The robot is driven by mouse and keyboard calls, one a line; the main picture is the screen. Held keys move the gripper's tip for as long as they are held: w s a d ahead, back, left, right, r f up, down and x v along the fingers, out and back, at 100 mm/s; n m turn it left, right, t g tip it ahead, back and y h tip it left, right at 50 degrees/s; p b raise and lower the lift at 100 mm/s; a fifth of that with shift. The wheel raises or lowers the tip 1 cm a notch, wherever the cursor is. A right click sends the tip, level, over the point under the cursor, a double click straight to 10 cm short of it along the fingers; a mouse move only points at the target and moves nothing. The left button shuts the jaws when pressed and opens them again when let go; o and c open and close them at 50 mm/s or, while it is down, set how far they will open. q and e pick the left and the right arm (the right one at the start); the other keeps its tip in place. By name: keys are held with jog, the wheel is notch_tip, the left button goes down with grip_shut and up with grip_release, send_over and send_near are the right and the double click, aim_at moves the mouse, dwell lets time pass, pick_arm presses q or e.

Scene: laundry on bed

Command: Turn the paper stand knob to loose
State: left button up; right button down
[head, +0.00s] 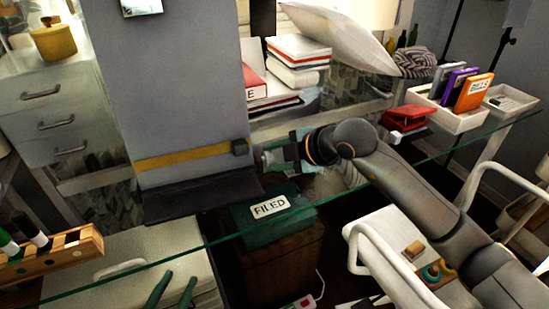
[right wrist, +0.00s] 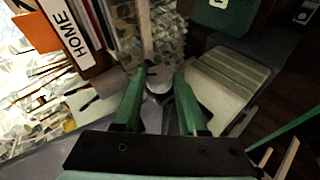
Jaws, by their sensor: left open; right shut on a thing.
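The paper stand (head: 175,80) is a tall grey board with a yellow bar (head: 185,157) across it and a dark ledge (head: 200,195) below. My right gripper (head: 265,157) reaches in from the right beside this block. In the right wrist view its green fingers (right wrist: 160,72) stand on either side of a grey round knob (right wrist: 158,88), shut on it. The fingers partly hide the knob. My left gripper (head: 171,289) is open and empty at the bottom edge, its two green fingers apart, away from the stand.
A glass shelf edge (head: 330,195) crosses the view in front. A green box labelled FILED (head: 245,222) lies below the stand. A wooden rack (head: 60,255) is at left. Books (head: 298,48), a red stapler-like object (head: 404,116) and a white tray (head: 448,119) are at right.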

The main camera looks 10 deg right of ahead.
dwell(0.3)
jog(key=shift+c, duration=2.3)
grip_release()
